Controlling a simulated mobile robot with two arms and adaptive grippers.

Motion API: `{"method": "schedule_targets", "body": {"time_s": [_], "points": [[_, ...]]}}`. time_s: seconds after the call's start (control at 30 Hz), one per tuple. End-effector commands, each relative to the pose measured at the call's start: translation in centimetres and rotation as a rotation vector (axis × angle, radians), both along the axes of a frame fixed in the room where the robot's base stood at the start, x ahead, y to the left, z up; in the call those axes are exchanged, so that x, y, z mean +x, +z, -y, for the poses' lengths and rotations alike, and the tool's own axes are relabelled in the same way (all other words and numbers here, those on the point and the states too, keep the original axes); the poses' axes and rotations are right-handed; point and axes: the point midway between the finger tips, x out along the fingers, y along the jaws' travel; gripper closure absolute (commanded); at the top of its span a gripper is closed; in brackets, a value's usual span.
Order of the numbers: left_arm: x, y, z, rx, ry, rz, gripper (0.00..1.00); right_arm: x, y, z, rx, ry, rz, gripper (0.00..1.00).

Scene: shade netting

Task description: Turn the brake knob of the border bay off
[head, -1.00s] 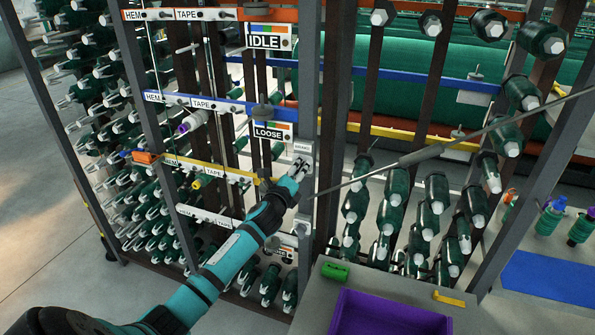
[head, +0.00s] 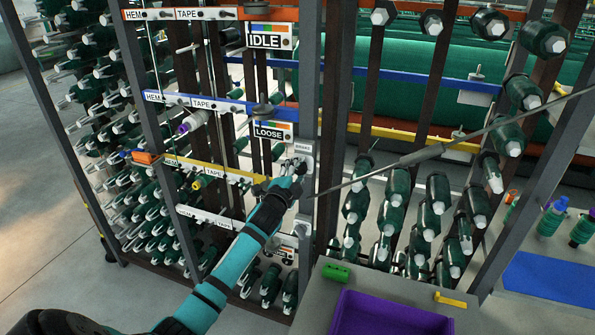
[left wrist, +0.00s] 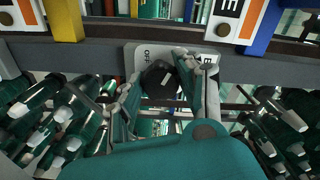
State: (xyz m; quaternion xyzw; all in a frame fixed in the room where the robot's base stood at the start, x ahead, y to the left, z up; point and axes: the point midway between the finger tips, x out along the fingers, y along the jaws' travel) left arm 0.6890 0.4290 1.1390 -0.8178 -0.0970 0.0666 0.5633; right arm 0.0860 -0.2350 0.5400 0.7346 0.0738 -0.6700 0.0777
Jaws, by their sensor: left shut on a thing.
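The brake knob (left wrist: 158,80) is dark with a pale mark in the left wrist view. It sits on a grey plate (left wrist: 136,55) that reads OFF at its left side. In the head view the plate (head: 301,149) is on a grey upright, right of the yellow rail. My left gripper (head: 294,170) is at this plate and hides most of the knob. In the left wrist view its fingers (left wrist: 160,88) are on both sides of the knob, shut on it. The bay's name cannot be read. My right gripper is not in view.
Signs IDLE (head: 270,41) and LOOSE (head: 272,132) hang above the knob. Green yarn cones fill the racks on both sides. A purple tray (head: 390,316) stands at the lower right.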

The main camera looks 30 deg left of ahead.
Motion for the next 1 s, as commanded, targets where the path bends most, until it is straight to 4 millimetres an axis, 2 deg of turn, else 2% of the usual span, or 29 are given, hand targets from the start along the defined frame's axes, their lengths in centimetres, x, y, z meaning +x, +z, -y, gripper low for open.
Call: {"method": "schedule_targets", "body": {"time_s": [1.0], "points": [[0.03,-0.47,0.3,-0.925,0.002,0.217,0.97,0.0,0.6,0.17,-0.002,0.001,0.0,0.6]]}}
